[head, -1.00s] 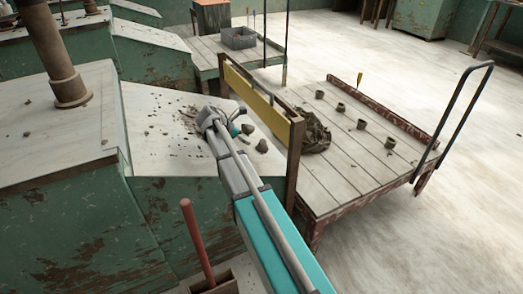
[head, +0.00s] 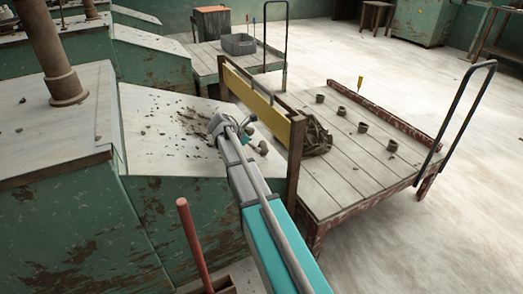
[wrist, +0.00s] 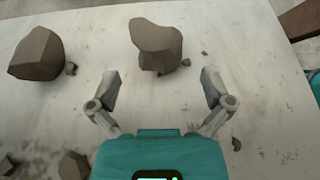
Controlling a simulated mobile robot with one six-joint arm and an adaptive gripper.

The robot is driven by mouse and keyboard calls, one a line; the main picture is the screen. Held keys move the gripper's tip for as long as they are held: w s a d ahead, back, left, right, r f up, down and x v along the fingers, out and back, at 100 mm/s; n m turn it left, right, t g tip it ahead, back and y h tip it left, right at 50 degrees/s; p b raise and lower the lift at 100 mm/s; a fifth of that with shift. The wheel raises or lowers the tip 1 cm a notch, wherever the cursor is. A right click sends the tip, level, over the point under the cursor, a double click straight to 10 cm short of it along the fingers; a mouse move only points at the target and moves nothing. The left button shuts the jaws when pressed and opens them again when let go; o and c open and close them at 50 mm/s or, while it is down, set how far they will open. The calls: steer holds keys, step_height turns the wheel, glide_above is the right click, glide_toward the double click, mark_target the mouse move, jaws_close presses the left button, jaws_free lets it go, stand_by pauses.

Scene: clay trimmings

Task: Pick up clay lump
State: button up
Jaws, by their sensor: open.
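A grey-brown clay lump (wrist: 156,46) lies on the pale worktop in the wrist view, just beyond my fingertips and roughly centred between them. A second, blocky clay lump (wrist: 38,53) lies to its left, outside the fingers. In the head view a clay lump (head: 263,147) shows beside the end of my arm; I cannot tell which of the two it is. My gripper (wrist: 160,82) is open and empty, its two fingers wide apart. In the head view my gripper (head: 248,128) is partly hidden by my wrist.
Small clay crumbs (wrist: 73,166) lie near my gripper. A wooden post frame with a yellow board (head: 250,92) stands along the worktop's right edge. Beyond it is a cart (head: 345,170) with several small clay pots and a dark crumpled heap (head: 317,135). A red handle (head: 190,230) rises in front.

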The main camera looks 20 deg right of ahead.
mark_target(262, 149)
steer(key=b+x, duration=0.2)
steer(key=x, duration=0.1)
steer(key=shift+w+f+b, duration=0.1)
steer(key=shift+f+b, duration=0.15)
steer(key=shift+b, duration=0.05)
steer(key=shift+b+x, duration=0.55)
steer(key=shift+x, duration=0.4)
steer(key=shift+r, duration=0.2)
steer(key=c, duration=1.1)
